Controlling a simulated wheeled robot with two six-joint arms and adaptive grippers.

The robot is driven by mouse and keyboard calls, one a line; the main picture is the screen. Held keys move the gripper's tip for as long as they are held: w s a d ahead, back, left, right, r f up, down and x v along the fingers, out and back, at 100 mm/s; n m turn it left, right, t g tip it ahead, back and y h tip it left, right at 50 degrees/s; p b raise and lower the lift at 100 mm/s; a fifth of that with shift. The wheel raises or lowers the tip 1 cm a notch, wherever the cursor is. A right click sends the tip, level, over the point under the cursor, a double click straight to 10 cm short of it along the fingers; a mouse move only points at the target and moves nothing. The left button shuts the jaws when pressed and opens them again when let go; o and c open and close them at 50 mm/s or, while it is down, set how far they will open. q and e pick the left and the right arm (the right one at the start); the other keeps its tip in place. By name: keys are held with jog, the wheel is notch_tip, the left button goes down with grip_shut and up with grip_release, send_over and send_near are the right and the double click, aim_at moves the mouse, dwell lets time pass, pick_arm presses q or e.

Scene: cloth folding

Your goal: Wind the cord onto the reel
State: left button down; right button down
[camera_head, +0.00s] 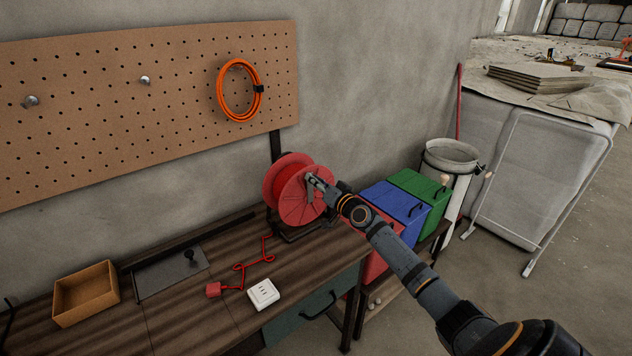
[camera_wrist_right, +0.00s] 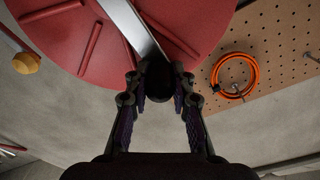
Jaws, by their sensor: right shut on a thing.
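The red reel (camera_head: 298,192) stands on a dark frame at the right end of the workbench. It fills the top of the right wrist view (camera_wrist_right: 70,40), with a silver crank arm (camera_wrist_right: 128,22) across its face. My right gripper (camera_head: 322,186) is at the near face of the reel, shut on the dark crank handle (camera_wrist_right: 158,80) at the end of that arm. The red cord (camera_head: 255,265) lies in loose bends on the bench, with a red plug (camera_head: 213,289) at its free end. My left gripper is not in view.
A white socket box (camera_head: 263,294) lies beside the cord. An open wooden box (camera_head: 86,293) and a grey plate (camera_head: 172,275) are further left. Red, blue (camera_head: 395,204) and green (camera_head: 418,190) bins stand right of the reel. An orange coil (camera_head: 240,91) hangs on the pegboard (camera_head: 180,70).

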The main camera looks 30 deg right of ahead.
aim_at(293, 217)
dwell(0.3)
